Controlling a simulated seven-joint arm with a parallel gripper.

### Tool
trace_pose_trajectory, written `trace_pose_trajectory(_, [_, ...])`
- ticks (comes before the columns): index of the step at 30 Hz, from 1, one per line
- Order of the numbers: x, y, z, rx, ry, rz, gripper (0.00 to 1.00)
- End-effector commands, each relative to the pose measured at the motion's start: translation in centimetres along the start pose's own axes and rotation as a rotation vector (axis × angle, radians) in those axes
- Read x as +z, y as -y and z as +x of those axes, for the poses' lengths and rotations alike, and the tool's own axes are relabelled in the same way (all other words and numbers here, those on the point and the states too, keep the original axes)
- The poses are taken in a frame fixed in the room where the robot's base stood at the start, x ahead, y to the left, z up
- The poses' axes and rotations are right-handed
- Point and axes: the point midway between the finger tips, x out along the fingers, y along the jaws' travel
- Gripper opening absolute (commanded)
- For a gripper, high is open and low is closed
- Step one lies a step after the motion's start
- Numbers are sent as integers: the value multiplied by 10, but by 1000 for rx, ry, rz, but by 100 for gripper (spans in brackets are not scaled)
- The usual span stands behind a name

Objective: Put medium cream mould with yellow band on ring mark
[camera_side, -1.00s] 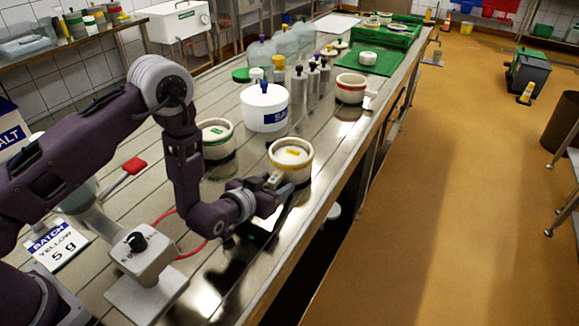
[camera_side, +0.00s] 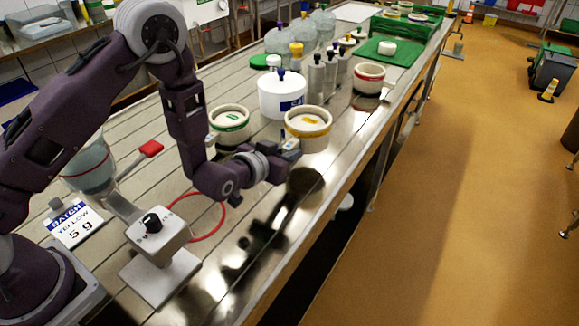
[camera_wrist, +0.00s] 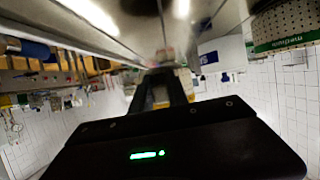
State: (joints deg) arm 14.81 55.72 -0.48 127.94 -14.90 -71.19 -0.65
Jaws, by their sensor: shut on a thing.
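The cream mould with the yellow band (camera_side: 308,137) is at the middle of the side view. My gripper (camera_side: 291,147) is shut on its near left wall and holds it upright. A round dark shadow lies on the steel below it, so it appears raised off the table. In the wrist view my fingers (camera_wrist: 160,84) show with a patch of yellow between them; the mould's body is not clear there. The ring mark, a thin red ring (camera_side: 223,221), lies flat on the table to the left of and nearer than the mould, partly hidden by my arm.
A green-banded cream mould (camera_side: 231,128) stands just left of the held one. A white tub (camera_side: 278,97) and grey cylinders (camera_side: 316,76) stand behind. A white device with a black knob (camera_side: 155,240) stands beside the ring. A red-banded mould (camera_side: 369,79) is farther back.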

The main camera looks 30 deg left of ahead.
Motion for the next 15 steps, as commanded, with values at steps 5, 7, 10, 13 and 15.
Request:
trace_pose_trajectory(5, [-34, 1, -13, 0, -7, 0, 0])
trace_pose_trajectory(7, [-44, 6, -16, -1, -7, -1, 0])
trace_pose_trajectory(10, [-61, 19, -22, -2, -8, -2, 0])
trace_pose_trajectory(13, [-82, 39, -32, -1, -10, -1, 0])
trace_pose_trajectory(15, [-98, 55, -42, 0, -10, 1, 0])
